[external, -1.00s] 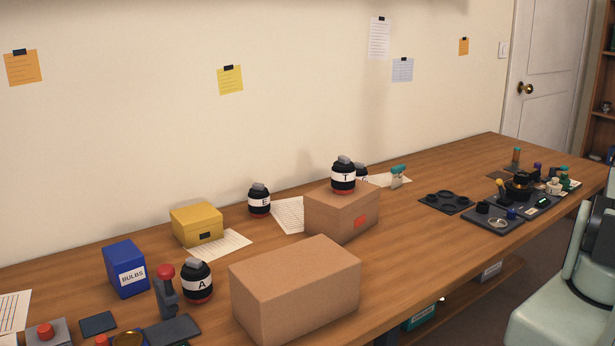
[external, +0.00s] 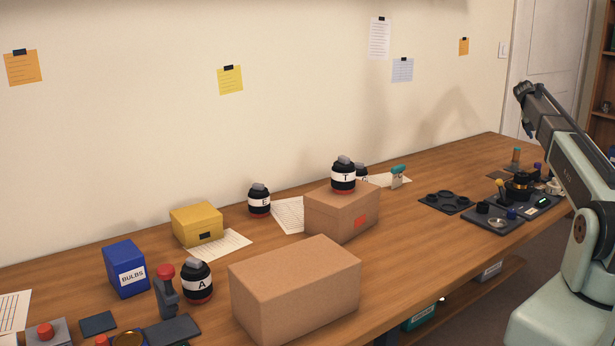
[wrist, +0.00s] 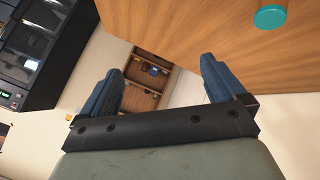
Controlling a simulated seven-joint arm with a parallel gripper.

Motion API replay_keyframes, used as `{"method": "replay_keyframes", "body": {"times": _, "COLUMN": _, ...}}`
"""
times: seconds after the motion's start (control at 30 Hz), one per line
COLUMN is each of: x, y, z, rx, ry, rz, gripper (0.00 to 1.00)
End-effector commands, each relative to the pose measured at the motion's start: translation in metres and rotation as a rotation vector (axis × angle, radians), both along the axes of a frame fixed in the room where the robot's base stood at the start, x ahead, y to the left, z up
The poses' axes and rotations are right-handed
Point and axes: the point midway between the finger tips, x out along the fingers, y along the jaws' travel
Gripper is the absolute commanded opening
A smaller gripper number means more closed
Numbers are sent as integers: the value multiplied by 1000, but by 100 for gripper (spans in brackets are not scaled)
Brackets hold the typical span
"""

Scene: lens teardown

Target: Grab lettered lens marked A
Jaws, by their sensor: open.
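The lens marked A (external: 197,282) is a black cylinder with a white lettered band, a red lower ring and a grey top. It stands upright at the front left of the bench, between a grey stand with a red knob and a large cardboard box. Similar lenses are marked E (external: 259,200) and T (external: 344,177); T stands on a smaller cardboard box. Another lens (external: 361,172) is partly hidden behind T. My gripper (wrist: 163,88) is open and empty in the wrist view, far from lens A. In the external view my arm is at the right, its fingers not clearly visible.
The large cardboard box (external: 296,290) stands right of lens A. A blue BULBS box (external: 126,269), a yellow box (external: 197,224) and a red-knobbed stand (external: 166,291) are nearby. A dark tray (external: 446,202) lies farther right. The bench between the smaller box and tray is mostly clear.

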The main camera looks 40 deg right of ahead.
Motion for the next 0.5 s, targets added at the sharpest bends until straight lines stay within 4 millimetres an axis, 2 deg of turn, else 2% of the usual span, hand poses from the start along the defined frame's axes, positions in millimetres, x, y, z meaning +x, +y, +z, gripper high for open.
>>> {"method": "replay_keyframes", "body": {"times": 0.03, "x": 25, "y": 18, "z": 0, "rx": 14, "ry": 4, "rz": 40, "gripper": 97}}
{"method": "replay_keyframes", "body": {"times": 0.2, "x": 95, "y": 78, "z": -3, "rx": 64, "ry": 25, "rz": 166, "gripper": 97}}
{"method": "replay_keyframes", "body": {"times": 0.37, "x": 154, "y": 143, "z": -5, "rx": 111, "ry": 49, "rz": 285, "gripper": 97}}
{"method": "replay_keyframes", "body": {"times": 0.5, "x": 199, "y": 204, "z": -6, "rx": 150, "ry": 72, "rz": 392, "gripper": 97}}
